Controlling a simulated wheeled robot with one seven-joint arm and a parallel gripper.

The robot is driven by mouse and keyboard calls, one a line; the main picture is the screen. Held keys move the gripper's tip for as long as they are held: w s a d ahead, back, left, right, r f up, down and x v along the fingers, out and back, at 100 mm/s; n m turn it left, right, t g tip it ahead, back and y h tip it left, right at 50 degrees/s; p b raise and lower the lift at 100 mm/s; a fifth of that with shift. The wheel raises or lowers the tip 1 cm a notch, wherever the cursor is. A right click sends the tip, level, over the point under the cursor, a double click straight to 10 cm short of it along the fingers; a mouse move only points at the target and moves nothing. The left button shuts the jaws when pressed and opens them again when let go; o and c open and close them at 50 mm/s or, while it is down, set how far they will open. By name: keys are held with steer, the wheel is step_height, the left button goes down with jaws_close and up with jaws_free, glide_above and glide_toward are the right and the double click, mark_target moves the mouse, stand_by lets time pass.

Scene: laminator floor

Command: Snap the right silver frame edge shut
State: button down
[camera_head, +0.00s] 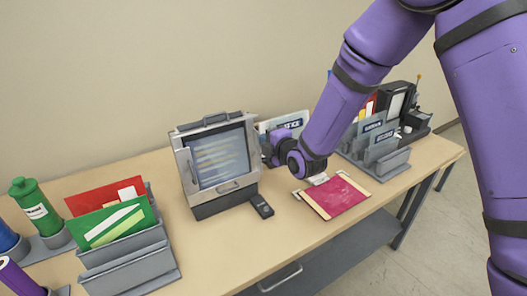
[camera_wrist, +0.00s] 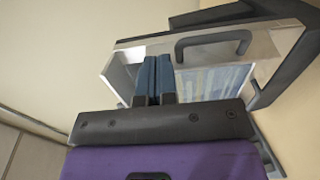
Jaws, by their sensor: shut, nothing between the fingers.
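The silver frame (camera_head: 182,170) surrounds a blue-and-tan sheet or panel (camera_head: 218,158) on a grey, box-like unit, tilted back a little. Its right edge (camera_head: 253,150) faces my gripper. In the wrist view the silver frame (camera_wrist: 262,45) fills the upper right, with a dark handle (camera_wrist: 212,42) on it. My gripper (camera_head: 268,151) is just right of the unit in the head view. In the wrist view its blue fingers (camera_wrist: 154,78) are together, empty, and overlap the frame's near side. I cannot tell whether they touch it, or whether the right edge is raised or closed.
A small black device (camera_head: 262,206) lies before the unit. A red mat-like sheet (camera_head: 336,196) lies right of it. Grey holders with folders (camera_head: 128,250) stand left, and another grey rack (camera_head: 378,150) stands right. The table front (camera_head: 235,262) is clear.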

steer(key=shift+w+a+f, duration=0.2)
steer(key=shift+w+a, duration=0.3)
steer(key=shift+a, duration=0.15)
steer(key=shift+w+d, duration=0.15)
steer(key=shift+d, duration=0.15)
steer(key=v, duration=0.7)
steer(key=shift+s+r, duration=0.15)
steer(key=shift+s, duration=0.25)
steer(key=shift+d+r, duration=0.1)
steer(key=shift+d, duration=0.05)
